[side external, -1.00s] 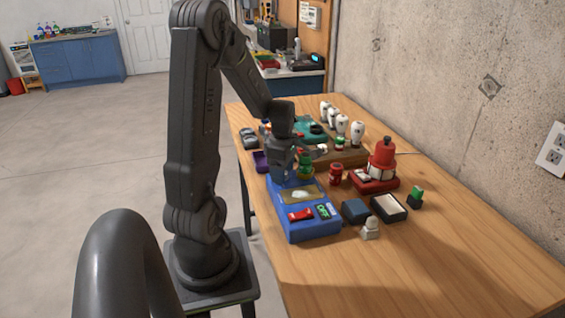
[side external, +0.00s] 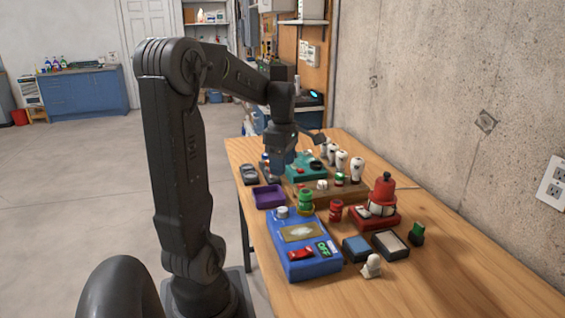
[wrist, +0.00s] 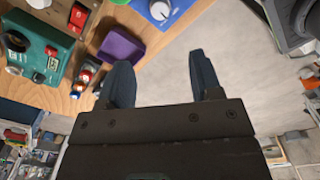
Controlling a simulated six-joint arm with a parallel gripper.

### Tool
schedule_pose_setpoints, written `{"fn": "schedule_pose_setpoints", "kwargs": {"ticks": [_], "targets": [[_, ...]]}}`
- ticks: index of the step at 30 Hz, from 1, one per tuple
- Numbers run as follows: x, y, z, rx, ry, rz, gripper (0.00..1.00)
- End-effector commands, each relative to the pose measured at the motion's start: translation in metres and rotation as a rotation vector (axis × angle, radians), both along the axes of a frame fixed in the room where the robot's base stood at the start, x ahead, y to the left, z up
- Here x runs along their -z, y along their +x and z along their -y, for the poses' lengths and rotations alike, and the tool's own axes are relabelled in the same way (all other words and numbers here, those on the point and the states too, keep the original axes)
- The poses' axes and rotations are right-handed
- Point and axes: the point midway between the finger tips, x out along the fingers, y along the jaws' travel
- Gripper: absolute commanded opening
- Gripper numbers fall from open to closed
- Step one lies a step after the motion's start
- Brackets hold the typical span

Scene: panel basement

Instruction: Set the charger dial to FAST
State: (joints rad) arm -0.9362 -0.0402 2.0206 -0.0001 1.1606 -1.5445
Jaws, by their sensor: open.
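A blue box (side external: 310,262) lies on the bench with a pale round dial (side external: 282,212) at its far end. Its face has a tan panel, a red switch (side external: 300,254) and a small display (side external: 323,249) with green characters that seem to read OFF. The dial (wrist: 160,10) also shows at the top of the wrist view with a white pointer line; the marks around it are too small to read. My gripper (side external: 284,165) is raised beyond the dial, apart from it. In the wrist view my gripper (wrist: 162,75) is open with nothing between its fingers.
A purple tray (side external: 269,197) sits beyond the blue box. A teal box (side external: 308,167), several white bulb-like parts, a red device (side external: 382,195) and small cans stand on the wooden bench (side external: 480,270). A concrete wall borders the right. The bench's near right is clear.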

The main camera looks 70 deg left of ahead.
Motion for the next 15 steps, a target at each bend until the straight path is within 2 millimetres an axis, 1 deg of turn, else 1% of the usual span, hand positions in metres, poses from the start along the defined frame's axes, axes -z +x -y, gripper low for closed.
{"fn": "schedule_pose_setpoints", "kwargs": {"ticks": [5, 8, 15], "targets": [[0.0002, 0.0, 0.0, 0.0, 0.0, 0.0, 0.59], [0.0005, 0.0002, 0.0, -0.039, 0.0, 0.0, 0.59], [0.0021, 0.0015, 0.0005, -0.334, -0.001, 0.0, 0.59]]}}
